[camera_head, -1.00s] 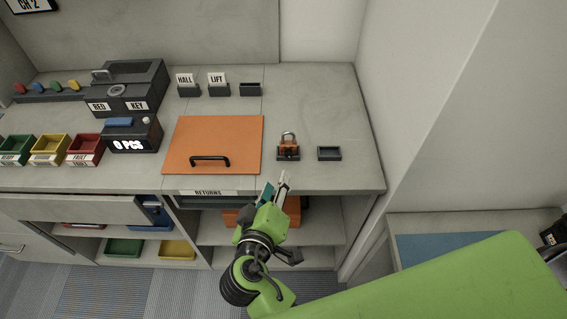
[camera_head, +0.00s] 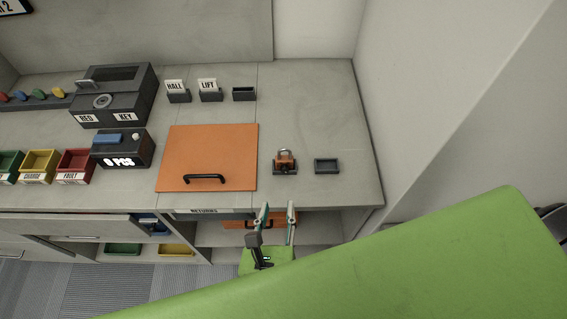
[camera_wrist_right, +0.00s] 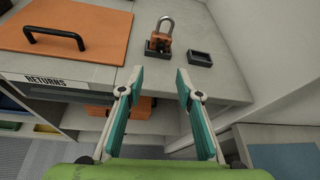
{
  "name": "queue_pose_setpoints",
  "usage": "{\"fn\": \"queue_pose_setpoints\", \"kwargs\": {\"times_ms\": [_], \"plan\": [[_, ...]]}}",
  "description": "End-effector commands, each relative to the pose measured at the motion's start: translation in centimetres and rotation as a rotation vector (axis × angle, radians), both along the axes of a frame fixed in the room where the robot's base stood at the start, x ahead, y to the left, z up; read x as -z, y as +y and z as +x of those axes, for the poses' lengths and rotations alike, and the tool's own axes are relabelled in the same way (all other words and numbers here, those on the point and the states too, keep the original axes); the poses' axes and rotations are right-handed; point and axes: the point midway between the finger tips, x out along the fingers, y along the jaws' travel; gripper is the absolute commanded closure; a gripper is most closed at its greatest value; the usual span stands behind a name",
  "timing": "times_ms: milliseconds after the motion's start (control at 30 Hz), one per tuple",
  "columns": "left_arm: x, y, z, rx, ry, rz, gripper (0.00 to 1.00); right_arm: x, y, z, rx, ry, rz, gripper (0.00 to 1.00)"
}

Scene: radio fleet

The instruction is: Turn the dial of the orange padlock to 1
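The orange padlock (camera_head: 284,158) with a grey shackle stands upright in a small dark holder on the grey counter, right of the orange panel. In the right wrist view the padlock (camera_wrist_right: 160,38) is ahead, beyond the fingertips. Its dial is too small to read. My right gripper (camera_head: 277,207) is open and empty, in front of the counter's front edge and below the padlock in the picture. In the right wrist view its teal-lined fingers (camera_wrist_right: 158,80) are spread wide, apart from the padlock. My left gripper is not in view.
A small dark empty tray (camera_head: 326,166) sits right of the padlock. The orange panel (camera_head: 208,150) with a black handle lies to the left. A wall (camera_head: 420,110) rises on the right.

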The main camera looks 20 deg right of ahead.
Motion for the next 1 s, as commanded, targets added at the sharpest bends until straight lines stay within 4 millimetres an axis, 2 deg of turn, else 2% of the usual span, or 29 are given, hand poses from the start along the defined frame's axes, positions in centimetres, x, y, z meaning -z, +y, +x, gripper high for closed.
{"fn": "queue_pose_setpoints", "kwargs": {"times_ms": [133, 267, 367, 800, 1000], "plan": [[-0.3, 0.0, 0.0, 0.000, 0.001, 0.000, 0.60, 0.0, -0.1, -0.6, -0.044, 0.044, -0.098, 0.68], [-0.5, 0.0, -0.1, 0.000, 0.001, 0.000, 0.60, 0.2, -0.4, 0.0, -0.052, 0.050, -0.116, 0.68], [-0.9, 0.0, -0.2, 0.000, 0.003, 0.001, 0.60, 0.6, -0.9, 1.3, -0.050, 0.049, -0.117, 0.68], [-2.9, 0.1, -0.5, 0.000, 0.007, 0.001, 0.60, 3.8, -4.2, 8.9, -0.048, 0.049, -0.114, 0.68], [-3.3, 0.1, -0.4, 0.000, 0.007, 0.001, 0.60, 4.8, -4.9, 10.7, -0.050, 0.049, -0.112, 0.68]]}}
